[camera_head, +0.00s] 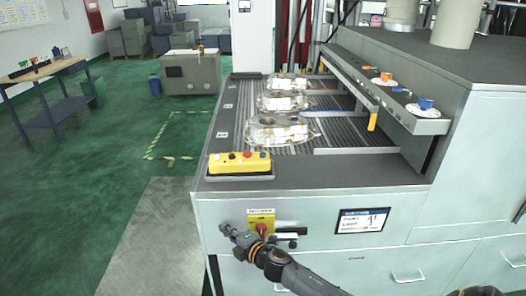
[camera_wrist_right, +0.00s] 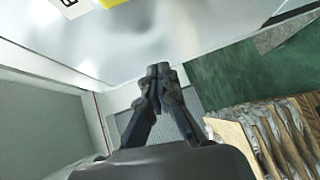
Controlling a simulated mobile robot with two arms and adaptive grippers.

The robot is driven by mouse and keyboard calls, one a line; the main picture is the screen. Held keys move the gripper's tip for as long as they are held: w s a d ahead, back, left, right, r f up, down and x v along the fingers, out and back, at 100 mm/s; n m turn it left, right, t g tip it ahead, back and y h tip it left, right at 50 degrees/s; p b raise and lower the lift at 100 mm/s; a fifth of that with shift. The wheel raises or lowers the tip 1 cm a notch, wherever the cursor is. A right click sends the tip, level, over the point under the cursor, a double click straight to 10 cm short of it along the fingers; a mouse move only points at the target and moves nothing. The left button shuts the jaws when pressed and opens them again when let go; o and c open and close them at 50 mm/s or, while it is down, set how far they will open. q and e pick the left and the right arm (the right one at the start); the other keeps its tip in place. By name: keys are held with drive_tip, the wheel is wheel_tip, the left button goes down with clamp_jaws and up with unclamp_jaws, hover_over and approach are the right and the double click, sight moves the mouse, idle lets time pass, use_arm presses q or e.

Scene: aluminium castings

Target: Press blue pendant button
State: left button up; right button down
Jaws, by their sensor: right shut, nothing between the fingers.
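The yellow pendant (camera_head: 240,163) lies in a dark tray at the near left corner of the machine's top in the head view. Small buttons line its upper face, among them a red one and a blue button (camera_head: 262,155) near its right end. My right gripper (camera_head: 228,230) is in front of the cabinet's front face, below the pendant and apart from it. In the wrist view the right gripper (camera_wrist_right: 158,70) has its fingertips together with nothing between them. The pendant's buttons do not show in the wrist view. My left gripper is not in view.
A red rotary switch (camera_head: 262,229) on a yellow plate sits beside my right gripper, with a label screen (camera_head: 361,220) to its right. Several castings (camera_head: 278,131) lie on the ribbed conveyor behind the pendant. The green floor at left is open.

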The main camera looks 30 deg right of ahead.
drive_tip(key=w+r+n+y, duration=0.1)
drive_tip(key=r+n, duration=0.1)
drive_tip(key=r, duration=0.3)
drive_tip(key=w+a+r+n+t+y, duration=0.1)
drive_tip(key=r+n, duration=0.1)
drive_tip(key=r, duration=0.2)
drive_tip(key=w+a+r+n+y, duration=0.1)
drive_tip(key=w+r+n, duration=0.1)
drive_tip(key=r, duration=0.3)
drive_tip(key=shift+a+r+n+y+p, duration=0.3)
drive_tip(key=shift+n+y+p, duration=0.1)
drive_tip(key=shift+n, duration=0.1)
wheel_tip(320, 180, up, 17)
drive_tip(key=n+g+h+p, duration=0.1)
drive_tip(key=n+g+h, duration=0.6)
drive_tip(key=n, duration=1.3)
hover_over(264, 155)
drive_tip(key=y, duration=0.1)
drive_tip(key=shift+d+g, duration=0.15)
drive_tip(key=shift+g, duration=0.15)
drive_tip(key=shift+f, duration=0.1)
wheel_tip(264, 155, down, 9)
drive_tip(key=b, duration=0.6)
drive_tip(key=shift+f, duration=0.25)
